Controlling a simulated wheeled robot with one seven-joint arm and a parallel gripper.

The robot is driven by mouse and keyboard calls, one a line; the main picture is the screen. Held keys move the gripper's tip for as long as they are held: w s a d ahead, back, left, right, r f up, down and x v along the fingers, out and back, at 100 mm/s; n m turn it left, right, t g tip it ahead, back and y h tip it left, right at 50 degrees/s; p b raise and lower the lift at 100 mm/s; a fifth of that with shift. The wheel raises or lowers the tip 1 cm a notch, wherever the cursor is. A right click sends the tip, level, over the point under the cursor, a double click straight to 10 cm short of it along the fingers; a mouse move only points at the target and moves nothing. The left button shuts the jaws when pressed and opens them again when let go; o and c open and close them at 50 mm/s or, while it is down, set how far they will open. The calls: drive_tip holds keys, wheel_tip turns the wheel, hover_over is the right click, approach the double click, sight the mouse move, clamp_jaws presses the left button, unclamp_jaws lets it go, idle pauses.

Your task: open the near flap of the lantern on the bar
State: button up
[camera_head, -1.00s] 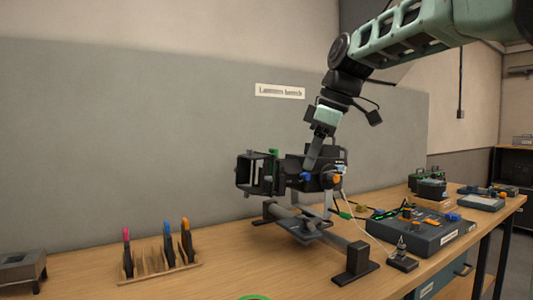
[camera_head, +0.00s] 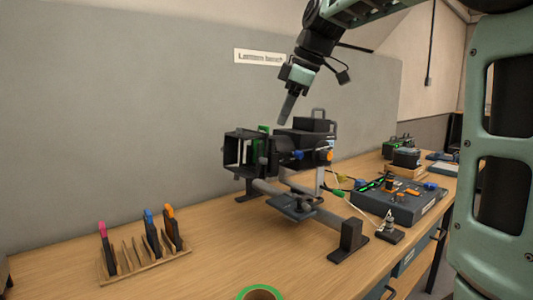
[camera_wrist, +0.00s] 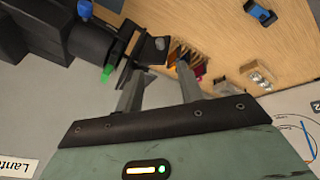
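The black lantern (camera_head: 300,142) is clamped on the grey bar (camera_head: 335,212) above the bench. Its square front frame with dark flaps (camera_head: 240,150) faces left; I cannot tell clearly how far the near flap stands open. A blue knob, an orange knob and a green part show on the lantern. My gripper (camera_head: 287,110) is above the lantern, pointing down. In the wrist view its two fingers (camera_wrist: 160,72) are apart with nothing seen between them. A dark flap plate (camera_wrist: 152,50) and a green part (camera_wrist: 106,74) show just beyond the fingertips. Contact cannot be told.
A wooden rack (camera_head: 145,262) with coloured-handled tools stands on the left of the bench. A green tape ring (camera_head: 259,293) lies at the front. A control desk (camera_head: 398,202) with a cable and a small stand (camera_head: 390,232) are on the right.

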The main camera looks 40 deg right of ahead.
sight(263, 160)
drive_tip(key=x, duration=1.1)
drive_tip(key=shift+f, duration=0.35)
drive_tip(key=shift+w+a, duration=0.1)
clamp_jaws()
